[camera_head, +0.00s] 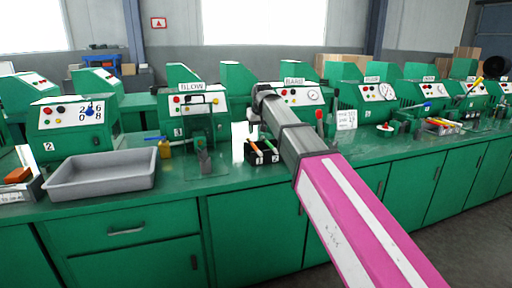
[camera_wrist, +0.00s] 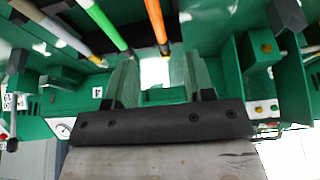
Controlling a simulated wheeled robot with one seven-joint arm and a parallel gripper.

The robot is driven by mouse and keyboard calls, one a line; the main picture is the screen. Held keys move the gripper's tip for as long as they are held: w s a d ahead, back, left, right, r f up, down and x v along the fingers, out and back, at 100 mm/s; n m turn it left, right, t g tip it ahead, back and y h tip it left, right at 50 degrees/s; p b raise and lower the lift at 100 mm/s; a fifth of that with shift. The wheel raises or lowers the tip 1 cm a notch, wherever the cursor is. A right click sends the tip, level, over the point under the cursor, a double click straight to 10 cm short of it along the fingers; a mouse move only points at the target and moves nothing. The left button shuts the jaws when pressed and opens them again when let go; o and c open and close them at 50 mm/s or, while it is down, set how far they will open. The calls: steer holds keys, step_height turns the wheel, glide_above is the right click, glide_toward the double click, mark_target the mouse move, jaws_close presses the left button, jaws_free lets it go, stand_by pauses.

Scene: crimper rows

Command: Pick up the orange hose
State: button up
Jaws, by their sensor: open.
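The orange hose (camera_wrist: 155,20) runs down from the top edge of the wrist view and ends in a dark tip. That tip lies in line with the gap between my fingers. In the head view the orange hose (camera_head: 265,145) lies small in a black holder (camera_head: 263,157) on the green bench. My gripper (camera_wrist: 160,68) is open and empty, with one finger on each side of the gap. I cannot tell how far the fingers are from the hose.
A green hose (camera_wrist: 103,24) and a tan-grey one (camera_wrist: 50,27) lie left of the orange one in the wrist view. Green machines (camera_head: 190,118) line the back of the bench. A grey tray (camera_head: 103,174) stands at left.

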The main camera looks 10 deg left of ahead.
mark_target(255, 146)
steer(key=x, duration=1)
steer(key=shift+w+d+f, duration=0.1)
steer(key=shift+w+d, duration=0.05)
jaws_close()
